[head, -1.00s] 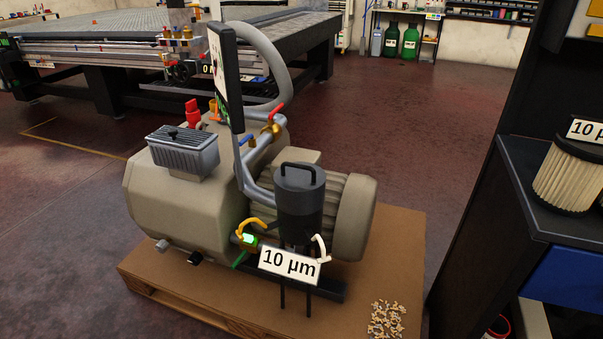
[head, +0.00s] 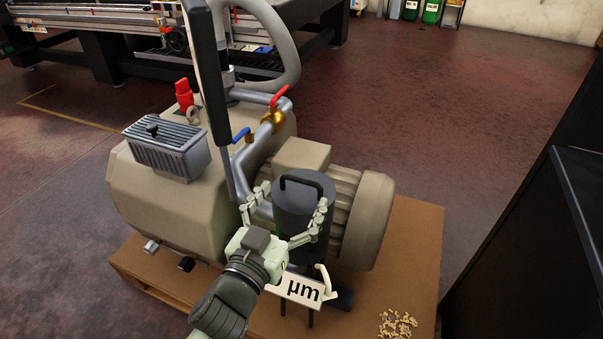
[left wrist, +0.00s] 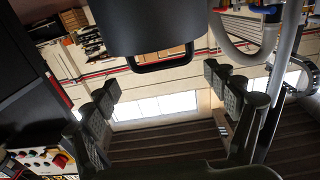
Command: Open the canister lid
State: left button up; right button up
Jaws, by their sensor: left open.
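The canister (head: 294,222) is a dark grey upright cylinder on the front of the pump. Its lid (head: 318,182) is on top and carries a black loop handle (head: 301,180). My left gripper (head: 289,195) comes in from the front with its two fingers open, one on each side of the canister's upper part. In the left wrist view the canister (left wrist: 155,25) appears upside down at the top, with the handle (left wrist: 162,64) hanging below it. The open fingers (left wrist: 167,85) show apart to the left and right, with nothing between them. I cannot tell whether a finger touches the canister. My right gripper is not in view.
The beige pump (head: 150,205) stands on a pallet (head: 405,270). Pipes with a red-handled valve (head: 273,114) rise behind the canister. A panel on a post (head: 205,70) stands close left. A dark cabinet (head: 530,260) is at right.

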aim_at(301, 183)
pick_arm(q)
jog(key=shift+x, duration=2.65)
jog(key=shift+a, duration=0.1)
jog(key=c, duration=1.4)
